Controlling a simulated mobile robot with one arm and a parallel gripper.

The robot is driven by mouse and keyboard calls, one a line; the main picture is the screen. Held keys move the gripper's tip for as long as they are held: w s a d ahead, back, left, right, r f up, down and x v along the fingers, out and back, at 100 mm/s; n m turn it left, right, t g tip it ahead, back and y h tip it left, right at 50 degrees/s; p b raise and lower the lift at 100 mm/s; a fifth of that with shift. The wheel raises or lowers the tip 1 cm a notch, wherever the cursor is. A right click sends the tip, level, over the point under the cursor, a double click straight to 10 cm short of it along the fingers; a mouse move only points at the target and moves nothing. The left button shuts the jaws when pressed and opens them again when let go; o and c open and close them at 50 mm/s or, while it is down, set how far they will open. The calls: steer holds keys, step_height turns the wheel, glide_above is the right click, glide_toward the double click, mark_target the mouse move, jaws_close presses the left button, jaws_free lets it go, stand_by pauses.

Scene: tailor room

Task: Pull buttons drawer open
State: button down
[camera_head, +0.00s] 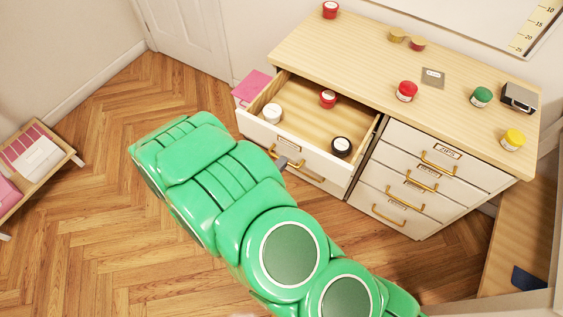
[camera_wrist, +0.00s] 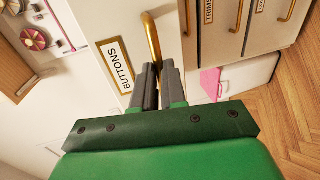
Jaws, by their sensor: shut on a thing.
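The buttons drawer (camera_head: 252,127) is the top left drawer of the dresser and stands open. In the wrist view its white front (camera_wrist: 84,22) carries a label (camera_wrist: 121,67) reading BUTTONS and a brass handle (camera_wrist: 152,38). My gripper (camera_wrist: 158,72) is shut on this handle, its two grey fingers close together at the handle's near end. In the head view the fingertips (camera_head: 293,163) are at the drawer front, and my green arm covers the floor before it.
Closed drawers (camera_head: 437,152) with brass handles are at the right. The dresser top (camera_head: 370,60) holds several coloured jars and a grey box (camera_head: 519,97). A pink item (camera_head: 252,86) is beside the dresser. A low shelf (camera_head: 64,153) stands far left; wooden floor (camera_head: 100,185) is clear between.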

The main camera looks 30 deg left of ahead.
steer(key=shift+d+f, duration=0.1)
steer(key=c, duration=1.2)
jaws_free()
steer(key=shift+s, duration=0.1)
steer(key=shift+s+r, duration=0.45)
steer(key=shift+r, duration=0.85)
steer(key=shift+s+r, duration=0.5)
steer(key=shift+r, duration=0.75)
steer(key=shift+s+r, duration=0.45)
steer(key=shift+r, duration=0.85)
